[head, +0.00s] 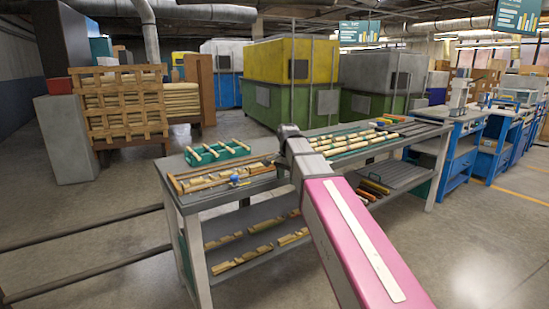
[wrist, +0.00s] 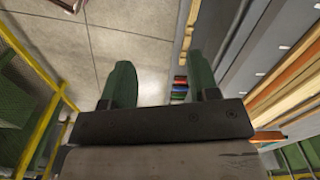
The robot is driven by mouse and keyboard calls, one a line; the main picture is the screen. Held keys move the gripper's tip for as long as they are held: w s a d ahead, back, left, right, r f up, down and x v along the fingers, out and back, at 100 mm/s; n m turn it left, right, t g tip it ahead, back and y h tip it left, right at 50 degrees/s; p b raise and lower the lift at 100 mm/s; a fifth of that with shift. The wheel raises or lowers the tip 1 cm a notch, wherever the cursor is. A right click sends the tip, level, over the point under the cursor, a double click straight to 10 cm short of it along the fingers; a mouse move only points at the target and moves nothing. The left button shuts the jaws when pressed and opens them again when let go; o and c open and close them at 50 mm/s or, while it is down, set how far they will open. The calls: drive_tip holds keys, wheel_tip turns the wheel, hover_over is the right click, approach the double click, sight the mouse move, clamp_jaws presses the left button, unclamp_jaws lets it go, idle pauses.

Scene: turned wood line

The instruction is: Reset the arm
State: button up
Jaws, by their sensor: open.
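My gripper (wrist: 159,88) shows in the wrist view with two green fingers spread well apart. Nothing is between them but a view of the concrete floor and a few small coloured items farther off. In the head view my pink and grey arm reaches forward over the workbench. The end of the arm is dark there and the fingers cannot be made out. The workbench (head: 199,203) has a grey top and a lower shelf with several wooden pieces.
A green rack (head: 217,152) with pale turned rods and a wooden-edged tray (head: 176,184) stand on the bench's left part. More rods lie on the right part. Green and yellow machines (head: 292,62) stand behind. Open floor (head: 90,230) lies to the left.

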drive_tip(key=s+d+f+n, duration=0.2)
drive_tip(key=s+d+f, duration=0.2)
drive_tip(key=f, duration=0.6)
drive_tip(key=s+d+f+n, duration=0.3)
drive_tip(key=s+d+f, duration=0.2)
drive_tip(key=f, duration=0.5)
drive_tip(key=s+d+f+n, duration=0.3)
drive_tip(key=s+d+f, duration=0.2)
drive_tip(key=s+f, duration=0.3)
wheel_tip(320, 180, down, 2)
drive_tip(key=shift+s+f, duration=0.2)
drive_tip(key=shift+s, duration=0.05)
